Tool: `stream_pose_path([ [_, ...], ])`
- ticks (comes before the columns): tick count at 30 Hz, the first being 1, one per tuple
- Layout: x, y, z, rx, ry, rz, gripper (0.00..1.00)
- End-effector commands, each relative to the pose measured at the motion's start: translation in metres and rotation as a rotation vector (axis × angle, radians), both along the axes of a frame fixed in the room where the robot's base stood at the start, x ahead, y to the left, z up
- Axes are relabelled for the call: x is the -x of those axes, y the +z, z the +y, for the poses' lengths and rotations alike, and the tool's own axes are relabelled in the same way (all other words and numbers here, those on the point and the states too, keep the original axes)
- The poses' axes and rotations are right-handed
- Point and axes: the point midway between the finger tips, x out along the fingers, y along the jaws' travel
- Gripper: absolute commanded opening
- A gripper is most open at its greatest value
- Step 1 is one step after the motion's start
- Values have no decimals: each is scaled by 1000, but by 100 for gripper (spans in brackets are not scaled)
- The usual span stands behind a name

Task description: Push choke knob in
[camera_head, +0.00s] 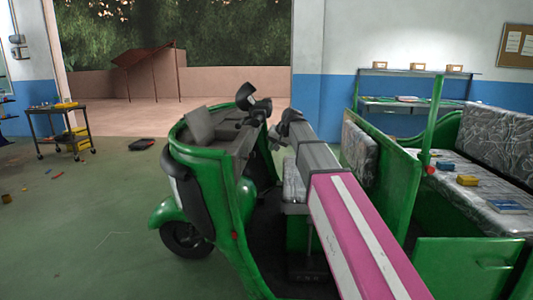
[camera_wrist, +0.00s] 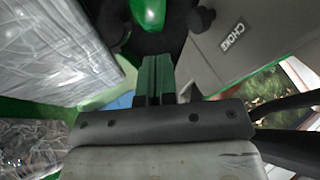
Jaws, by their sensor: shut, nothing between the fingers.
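A white CHOKE label (camera_wrist: 231,37) is on the grey dash panel at the upper right of the wrist view. A dark rounded knob (camera_wrist: 200,19), which looks like the choke knob, sits just left of the label. My gripper (camera_wrist: 157,60) is shut and empty, its fingers side by side. The fingertips are below and left of the knob in the picture and look apart from it. In the head view my gripper is small beside the dash of the green rickshaw (camera_head: 217,192), and I cannot make out the knob there.
The wrapped seat (camera_wrist: 50,45) is at the upper left of the wrist view. A handlebar or mirror part (camera_head: 246,97) rises near the dash. A tool cart (camera_head: 58,112) stands far left. Open green floor (camera_head: 95,225) lies left of the rickshaw.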

Motion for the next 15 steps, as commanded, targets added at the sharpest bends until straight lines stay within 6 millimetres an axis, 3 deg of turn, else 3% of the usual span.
stream_pose_path([
  [6,14,28,-16,0,0,0,0],
  [15,19,39,-22,0,0,1,0],
])
